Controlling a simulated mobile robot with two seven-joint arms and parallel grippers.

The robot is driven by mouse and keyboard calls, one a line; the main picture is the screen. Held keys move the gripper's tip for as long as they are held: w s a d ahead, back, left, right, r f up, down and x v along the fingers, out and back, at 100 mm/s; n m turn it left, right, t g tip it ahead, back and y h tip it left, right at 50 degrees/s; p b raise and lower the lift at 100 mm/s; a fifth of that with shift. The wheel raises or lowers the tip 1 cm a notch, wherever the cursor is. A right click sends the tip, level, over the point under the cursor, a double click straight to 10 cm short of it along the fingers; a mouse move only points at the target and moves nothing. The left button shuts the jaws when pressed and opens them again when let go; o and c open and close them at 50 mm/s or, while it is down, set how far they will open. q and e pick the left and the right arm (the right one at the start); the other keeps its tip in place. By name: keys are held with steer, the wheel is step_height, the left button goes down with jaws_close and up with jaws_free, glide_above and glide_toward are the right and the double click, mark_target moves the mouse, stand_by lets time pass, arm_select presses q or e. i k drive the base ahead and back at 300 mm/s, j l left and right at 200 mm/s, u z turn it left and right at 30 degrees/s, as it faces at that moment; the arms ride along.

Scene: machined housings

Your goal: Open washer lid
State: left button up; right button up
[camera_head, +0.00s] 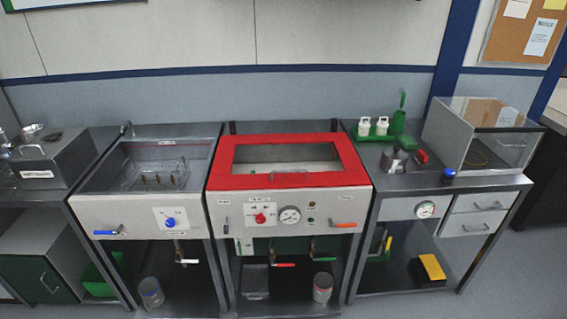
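The washer (345,205) stands in the middle of the bench row. Its lid is a red frame (218,164) around a clear window, lying down flat over the washer's top, so it looks shut. A metal handle (290,174) sits at the middle of the lid's front edge. The front panel below has a red knob (260,218), a round gauge (290,215) and a lever with a red grip (343,225). Neither of my grippers is in view.
Left of the washer is an open sink unit (100,185) with a basket (155,175) inside. On the right are a green bottle rack (375,137), a clear-walled box (485,135) and drawers (475,202). Cans and a yellow-topped box (432,267) stand below. Free floor lies in front at right.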

mark_target(221, 178)
steer(key=i+j, duration=0.8)
steer(key=j, duration=0.15)
steer(key=i+l+z, duration=0.05)
